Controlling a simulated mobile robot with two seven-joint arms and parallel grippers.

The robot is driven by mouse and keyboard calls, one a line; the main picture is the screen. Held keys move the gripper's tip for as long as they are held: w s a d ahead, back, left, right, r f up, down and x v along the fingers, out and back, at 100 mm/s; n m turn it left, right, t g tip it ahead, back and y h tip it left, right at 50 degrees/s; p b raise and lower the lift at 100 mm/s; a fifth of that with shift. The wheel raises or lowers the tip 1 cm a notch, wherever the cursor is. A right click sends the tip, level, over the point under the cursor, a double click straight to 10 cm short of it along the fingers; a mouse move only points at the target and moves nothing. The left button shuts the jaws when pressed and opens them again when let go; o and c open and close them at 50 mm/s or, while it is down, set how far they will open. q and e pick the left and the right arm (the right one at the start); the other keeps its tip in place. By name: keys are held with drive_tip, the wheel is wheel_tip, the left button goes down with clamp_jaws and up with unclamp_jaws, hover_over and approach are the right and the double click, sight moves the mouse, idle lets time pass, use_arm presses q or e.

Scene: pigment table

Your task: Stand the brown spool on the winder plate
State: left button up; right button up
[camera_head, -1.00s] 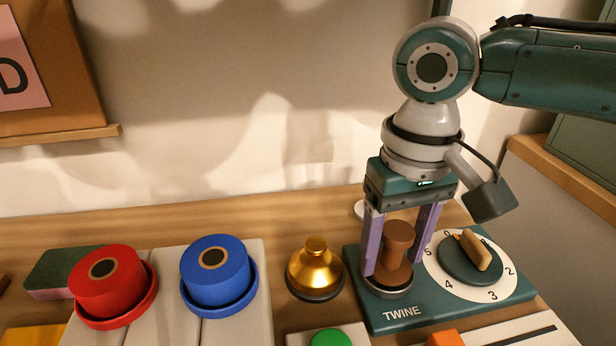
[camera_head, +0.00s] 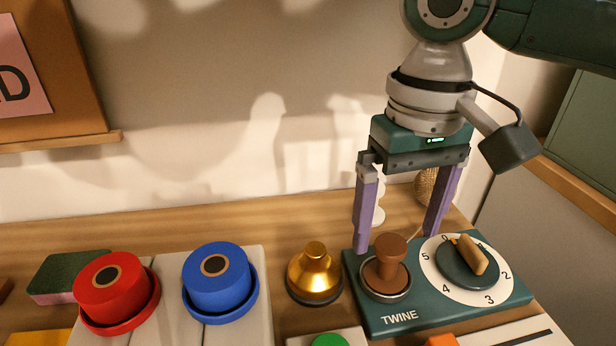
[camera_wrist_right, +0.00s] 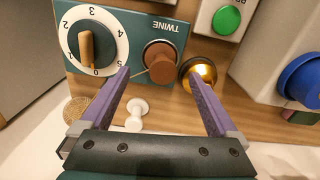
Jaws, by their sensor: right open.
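The brown spool (camera_head: 389,264) stands upright on the round winder plate (camera_head: 374,296) at the left of the green TWINE box (camera_head: 455,312). In the right wrist view the brown spool (camera_wrist_right: 159,64) is seen from above, beyond the fingertips. My right gripper (camera_head: 397,243) is open and empty. Its purple fingers are spread wide, above and behind the spool, apart from it. The same gripper shows in the right wrist view (camera_wrist_right: 158,75). My left gripper is not in view.
A numbered dial (camera_head: 466,268) sits right of the spool. A brass bell-shaped thing (camera_head: 315,275) stands close on its left. Blue (camera_head: 217,285) and red (camera_head: 112,290) round pieces are further left. A white spool (camera_wrist_right: 136,115) and a twine ball (camera_wrist_right: 76,108) stand behind the box.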

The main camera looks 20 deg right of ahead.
sight(394, 244)
wheel_tip(394, 244, up, 8)
drive_tip(key=p, duration=0.1)
drive_tip(key=s+a+f+n+y, duration=0.1)
drive_tip(key=s+a+f, duration=0.1)
drive_tip(key=a, duration=0.1)
drive_tip(key=s+a+f+n+t+y, duration=0.1)
drive_tip(key=s+a+f+n, duration=0.1)
drive_tip(key=s+a+f, duration=0.1)
drive_tip(key=s+a+f+n+t, duration=0.1)
drive_tip(key=s+a+f, duration=0.1)
drive_tip(key=a+f, duration=0.1)
drive_tip(key=shift+s+a+y, duration=0.2)
drive_tip(key=shift+a+y, duration=0.2)
drive_tip(key=shift+a, duration=0.25)
drive_tip(key=s, duration=0.1)
drive_tip(key=s+d+f+t, duration=0.1)
drive_tip(key=s, duration=0.1)
drive_tip(key=shift+s+d+f, duration=0.1)
drive_tip(key=shift+s+f, duration=0.05)
drive_tip(key=s+d+h, duration=0.1)
drive_tip(key=d, duration=0.1)
drive_tip(key=s+d, duration=0.2)
drive_tip(key=s+d+h, duration=0.1)
drive_tip(key=s+d, duration=0.1)
drive_tip(key=shift+s+f+t+h, duration=0.15)
drive_tip(key=shift+f+t+h, duration=0.15)
